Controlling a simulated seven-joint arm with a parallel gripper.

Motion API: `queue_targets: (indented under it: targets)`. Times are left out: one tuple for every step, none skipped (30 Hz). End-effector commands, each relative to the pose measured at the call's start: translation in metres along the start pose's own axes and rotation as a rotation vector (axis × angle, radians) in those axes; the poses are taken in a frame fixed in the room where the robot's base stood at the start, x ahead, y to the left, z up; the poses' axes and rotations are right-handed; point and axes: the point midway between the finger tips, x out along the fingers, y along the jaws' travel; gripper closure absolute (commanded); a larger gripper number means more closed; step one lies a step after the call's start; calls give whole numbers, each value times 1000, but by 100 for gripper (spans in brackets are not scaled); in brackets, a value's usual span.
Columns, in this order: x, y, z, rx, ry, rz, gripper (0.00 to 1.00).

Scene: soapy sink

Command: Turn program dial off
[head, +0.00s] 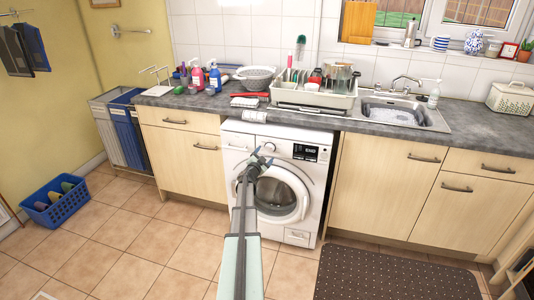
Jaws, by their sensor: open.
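The white washing machine (317,190) stands under the counter between pale wood cabinets. Its door is shut. The program dial (269,147) is a small round pale knob on the upper front panel, left of the dark display (305,152), which appears to read "END". My gripper (263,157) is open and empty in front of the panel, just below the dial in the picture. It partly covers the dial's surroundings. I cannot tell whether it touches the dial, and the dial's pointer is too small to read.
The grey counter (215,101) above holds soap bottles, a bowl, a dish rack (315,95) and a soapy sink (395,115). A blue basket (56,203) sits on the left floor. A dark mat (395,275) lies at right. The tiled floor before the machine is mostly clear.

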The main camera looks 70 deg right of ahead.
Motion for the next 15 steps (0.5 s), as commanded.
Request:
queue_targets:
  targets:
    - [13,0,1,0,1,1,20]
    - [17,0,1,0,1,1,20]
    - [23,0,1,0,1,1,20]
    - [27,0,1,0,0,0,20]
    - [30,0,2,0,0,0,20]
    - [34,0,2,0,-1,0,20]
    - [36,0,1,0,-1,0,20]
    - [38,0,1,0,-1,0,20]
    - [40,0,1,0,-1,0,20]
    - [40,0,1,0,-1,0,20]
    - [41,0,1,0,-1,0,20]
    - [41,0,1,0,-1,0,20]
    - [41,0,1,0,-1,0,20]
    - [41,0,0,0,-1,0,20]
    - [41,0,0,0,-1,0,20]
